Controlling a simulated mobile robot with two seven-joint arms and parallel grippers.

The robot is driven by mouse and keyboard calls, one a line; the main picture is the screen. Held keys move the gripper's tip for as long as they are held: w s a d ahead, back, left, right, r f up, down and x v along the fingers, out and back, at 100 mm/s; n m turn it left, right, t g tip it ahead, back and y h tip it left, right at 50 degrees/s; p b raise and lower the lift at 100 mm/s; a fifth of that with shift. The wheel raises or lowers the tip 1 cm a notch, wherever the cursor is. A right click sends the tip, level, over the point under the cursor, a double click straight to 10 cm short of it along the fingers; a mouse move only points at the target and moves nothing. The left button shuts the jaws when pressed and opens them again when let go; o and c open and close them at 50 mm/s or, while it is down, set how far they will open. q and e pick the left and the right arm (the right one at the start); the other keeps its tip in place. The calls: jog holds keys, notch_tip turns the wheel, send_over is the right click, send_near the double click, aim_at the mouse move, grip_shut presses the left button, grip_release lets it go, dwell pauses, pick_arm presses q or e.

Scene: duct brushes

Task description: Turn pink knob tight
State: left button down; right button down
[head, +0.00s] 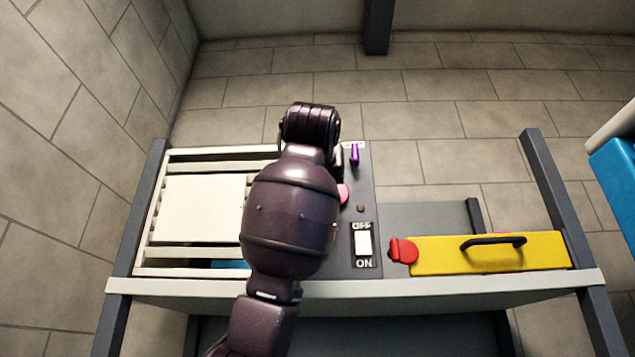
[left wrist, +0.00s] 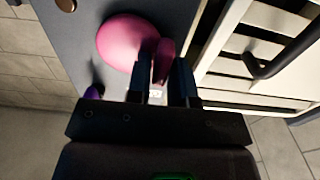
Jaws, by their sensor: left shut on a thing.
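The pink knob (left wrist: 122,40) shows in the left wrist view as a round disc with a raised grip on one side, set on a dark grey panel. My left gripper (left wrist: 163,72) is shut on that raised grip, with one dark finger on each side. In the head view only a small part of the pink knob (head: 343,194) shows, past the right edge of my dark arm. My arm hides the rest of the knob and most of the gripper there. My right gripper is in neither view.
The dark panel (head: 362,205) also carries a purple lever (head: 354,155) and an ON/OFF switch (head: 363,243). A slatted white unit (head: 200,263) stands left. A yellow cover (head: 440,254) with a black handle (head: 493,242) and red latch (head: 403,251) lies right.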

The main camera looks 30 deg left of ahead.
pick_arm(q)
jog(key=shift+m, duration=0.3)
jog(key=m+b, duration=0.1)
jog(key=m, duration=0.2)
jog(key=shift+w+d+m, duration=0.1)
jog(key=shift+d+m, duration=0.05)
jog(key=shift+m, duration=0.15)
notch_tip(320, 180, down, 2)
jog(key=m+p, duration=0.3)
jog(key=m, duration=2.8)
jog(key=shift+f, duration=0.15)
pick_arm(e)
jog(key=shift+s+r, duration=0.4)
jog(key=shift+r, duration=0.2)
pick_arm(q)
jog(key=shift+m, duration=0.4)
